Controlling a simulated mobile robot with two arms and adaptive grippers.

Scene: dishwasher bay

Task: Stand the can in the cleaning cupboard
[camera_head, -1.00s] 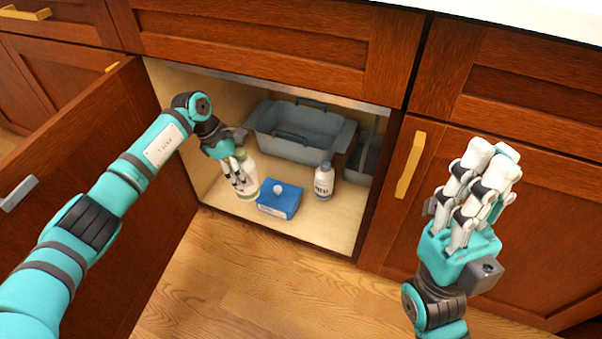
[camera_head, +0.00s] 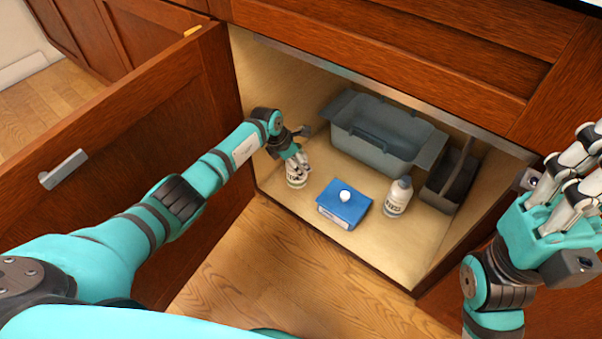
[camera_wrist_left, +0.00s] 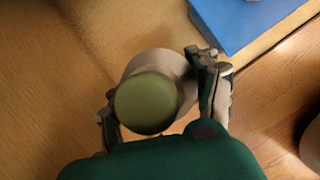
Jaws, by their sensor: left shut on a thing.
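The can (camera_head: 297,181) is pale, and its round green lid shows in the left wrist view (camera_wrist_left: 147,102). My left gripper (camera_head: 293,163) is shut on it, with fingers on both sides of it in the wrist view (camera_wrist_left: 160,108). The can looks upright over the front left of the cupboard floor (camera_head: 421,240). I cannot tell if its base touches the floor. The gripper hides its upper part in the head view. My right gripper (camera_head: 580,170) is outside the cupboard at the right, partly cut off by the frame, its finger state unclear.
A blue box (camera_head: 343,208) with a white knob-like spot lies just right of the can. A white bottle (camera_head: 398,197) stands further right. A grey bin (camera_head: 385,135) and a dark caddy (camera_head: 455,180) are behind. The open door (camera_head: 130,130) flanks the left arm.

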